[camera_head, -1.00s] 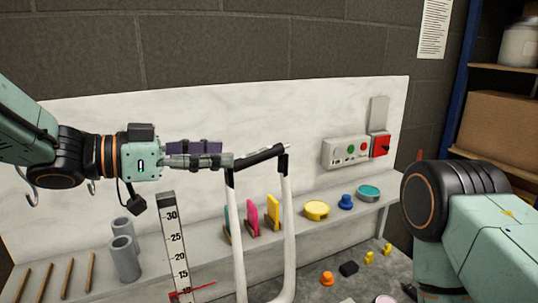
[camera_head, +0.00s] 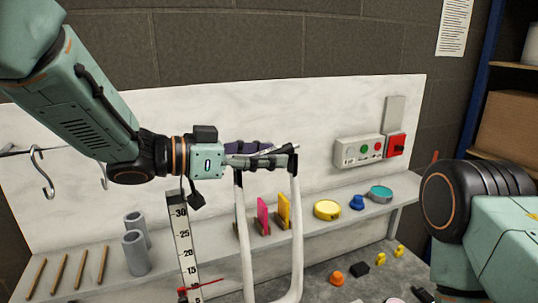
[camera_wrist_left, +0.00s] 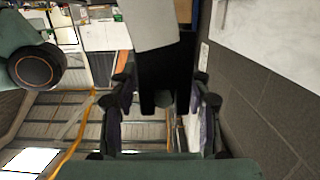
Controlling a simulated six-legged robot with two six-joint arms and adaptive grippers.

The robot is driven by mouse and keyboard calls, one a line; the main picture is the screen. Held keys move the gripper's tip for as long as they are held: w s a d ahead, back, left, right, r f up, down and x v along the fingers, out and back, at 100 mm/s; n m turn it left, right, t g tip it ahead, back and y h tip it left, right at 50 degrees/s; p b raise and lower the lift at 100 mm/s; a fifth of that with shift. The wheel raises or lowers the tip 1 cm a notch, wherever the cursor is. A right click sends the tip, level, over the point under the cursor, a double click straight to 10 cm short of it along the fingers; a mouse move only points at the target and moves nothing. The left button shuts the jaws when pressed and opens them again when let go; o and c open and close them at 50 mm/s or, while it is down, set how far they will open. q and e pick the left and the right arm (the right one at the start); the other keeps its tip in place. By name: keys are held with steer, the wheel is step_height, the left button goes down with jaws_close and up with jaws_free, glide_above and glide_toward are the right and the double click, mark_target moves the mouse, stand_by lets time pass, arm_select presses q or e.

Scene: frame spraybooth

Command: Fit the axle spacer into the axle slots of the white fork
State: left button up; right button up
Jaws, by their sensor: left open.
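The white fork (camera_head: 297,240) stands upright in the head view, its two legs ending in black tips at the top. The axle spacer (camera_head: 284,152), a dark bar with a pale metal end, lies across the top by the right tip. It is largely covered by my left gripper (camera_head: 270,153), which reaches in from the left at tip height. The left gripper is open around the bar's area. In the left wrist view its fingers (camera_wrist_left: 162,82) stand apart with a dark shape between them. I cannot tell whether the spacer sits in the slots. My right gripper is out of view.
A height scale (camera_head: 183,245) stands left of the fork, with grey tubes (camera_head: 135,250) beyond. Pink (camera_head: 262,215) and yellow (camera_head: 284,211) plates stand behind the fork. A yellow tape roll (camera_head: 327,209) and a switch box (camera_head: 358,151) are to the right. Small parts lie on the lower table.

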arm_select(q)
steer(key=shift+s+d, duration=0.15)
steer(key=shift+d, duration=0.3)
steer(key=shift+w+a, duration=0.2)
steer(key=shift+a, duration=0.15)
steer(key=shift+w+a+f, duration=0.1)
steer(key=shift+w, duration=0.05)
steer(key=shift+c, duration=0.9)
steer(key=shift+d, duration=0.2)
steer(key=shift+c, duration=1.4)
steer(key=shift+s+d, duration=0.2)
steer(key=c, duration=0.3)
steer(key=shift+c, duration=0.8)
steer(key=shift+w+a, duration=0.2)
jaws_close()
